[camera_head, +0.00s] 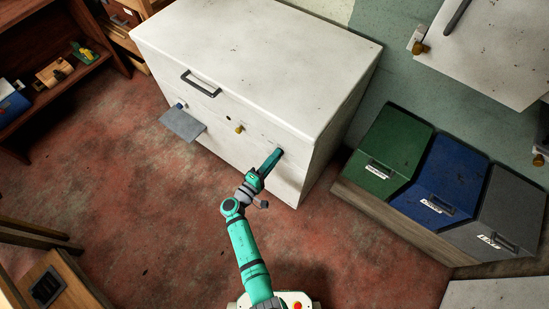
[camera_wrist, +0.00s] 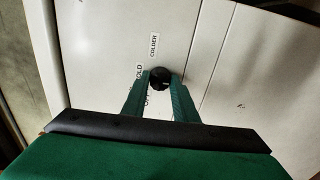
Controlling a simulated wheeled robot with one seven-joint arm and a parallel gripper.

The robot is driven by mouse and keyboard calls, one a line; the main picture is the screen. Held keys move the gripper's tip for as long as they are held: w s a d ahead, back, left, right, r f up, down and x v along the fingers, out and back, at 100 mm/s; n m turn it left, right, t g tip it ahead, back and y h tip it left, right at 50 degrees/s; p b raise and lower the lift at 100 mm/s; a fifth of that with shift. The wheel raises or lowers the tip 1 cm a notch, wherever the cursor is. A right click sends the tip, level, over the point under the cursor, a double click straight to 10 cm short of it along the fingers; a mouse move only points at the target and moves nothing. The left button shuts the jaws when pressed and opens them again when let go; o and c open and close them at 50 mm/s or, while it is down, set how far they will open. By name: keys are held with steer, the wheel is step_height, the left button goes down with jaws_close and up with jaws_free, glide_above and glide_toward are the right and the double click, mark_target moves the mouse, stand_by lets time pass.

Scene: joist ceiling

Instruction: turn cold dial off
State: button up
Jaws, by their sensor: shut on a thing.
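The cold dial (camera_wrist: 160,79) is a small black round knob on the white front of a chest freezer (camera_head: 250,65). In the wrist view, labels reading "COLDER" (camera_wrist: 154,45), "COLD" and partly hidden "OFF" letters lie around it. My gripper (camera_wrist: 160,84) has its two green fingers shut on the dial, one on each side. In the head view my gripper (camera_head: 276,156) reaches the freezer's front near its right end, and the dial is hidden behind it there.
A grey shelf plate (camera_head: 183,125) and a brass knob (camera_head: 239,129) stick out from the freezer front, left of my arm. Green (camera_head: 391,150), blue (camera_head: 440,180) and grey (camera_head: 495,212) bins stand at right. Red floor is clear at left.

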steer(key=o, duration=1.1)
steer(key=shift+c, duration=0.2)
steer(key=shift+s+a, duration=0.1)
steer(key=v, duration=1)
steer(key=shift+s+a, duration=0.15)
steer(key=shift+s, duration=0.15)
